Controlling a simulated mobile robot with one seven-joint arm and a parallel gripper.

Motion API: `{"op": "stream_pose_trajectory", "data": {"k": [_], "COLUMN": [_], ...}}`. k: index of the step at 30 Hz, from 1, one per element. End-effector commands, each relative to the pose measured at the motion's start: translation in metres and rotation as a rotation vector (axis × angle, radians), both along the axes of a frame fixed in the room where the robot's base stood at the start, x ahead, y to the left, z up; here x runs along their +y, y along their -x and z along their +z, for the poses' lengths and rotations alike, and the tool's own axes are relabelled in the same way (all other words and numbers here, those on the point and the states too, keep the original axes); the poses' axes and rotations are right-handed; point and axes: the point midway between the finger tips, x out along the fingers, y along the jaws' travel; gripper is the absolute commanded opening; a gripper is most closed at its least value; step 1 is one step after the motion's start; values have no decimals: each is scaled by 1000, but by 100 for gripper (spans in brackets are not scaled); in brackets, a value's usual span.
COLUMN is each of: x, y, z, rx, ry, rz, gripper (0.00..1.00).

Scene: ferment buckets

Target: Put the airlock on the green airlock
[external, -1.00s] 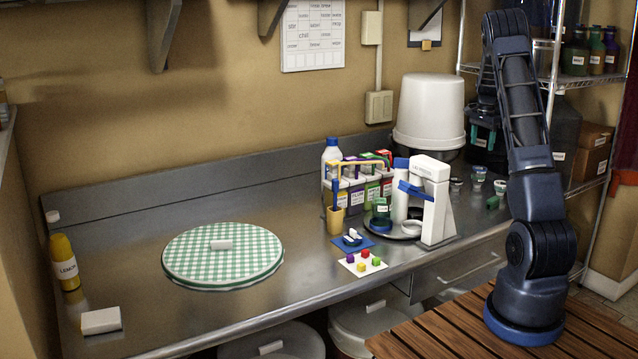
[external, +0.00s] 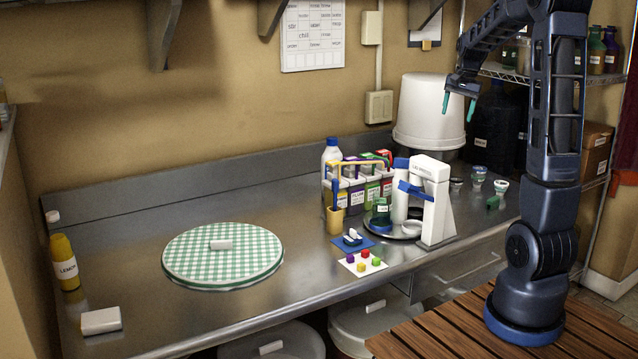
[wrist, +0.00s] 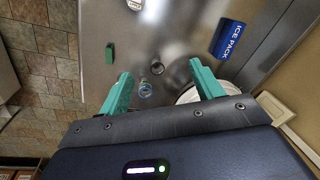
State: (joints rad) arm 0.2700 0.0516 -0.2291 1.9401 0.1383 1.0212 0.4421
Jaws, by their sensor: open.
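My gripper (external: 458,106) is open and empty, with green fingers pointing down, high in front of the white bucket. It shows in the wrist view (wrist: 160,70) too. Small cup-like pieces, possibly airlocks, stand at the counter's right end: a dark one (external: 456,184), a clear one with a label (external: 479,174) and a white-rimmed one (external: 500,187). A small green piece (external: 493,202) lies beside them and shows in the wrist view (wrist: 110,53). Below my fingers, the wrist view shows a clear cup (wrist: 146,90) and a darker one (wrist: 158,67). I cannot tell which is the green airlock.
The upturned white bucket (external: 428,110) stands at the back, close to my gripper. A white stand (external: 437,200) and labelled boxes (external: 372,188) stand mid-counter. A blue ice pack (wrist: 229,38) shows in the wrist view. The left counter holds a checked round cloth (external: 222,256).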

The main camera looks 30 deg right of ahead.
Motion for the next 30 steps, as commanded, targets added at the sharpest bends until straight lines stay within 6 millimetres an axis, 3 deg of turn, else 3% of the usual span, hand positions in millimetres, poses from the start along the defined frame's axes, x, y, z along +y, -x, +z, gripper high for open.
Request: {"op": "stream_pose_trajectory", "data": {"k": [1,6,15,24,30], "x": [18,69,147,208,236], "y": [10,45,115,193,241], "z": [8,26,40,33,18], "rx": [-15,-53,-116,-174,-207], "ry": [6,32,96,185,252], "rz": [45,189,444,695,847], "gripper": [65,65,65,65,65]}}
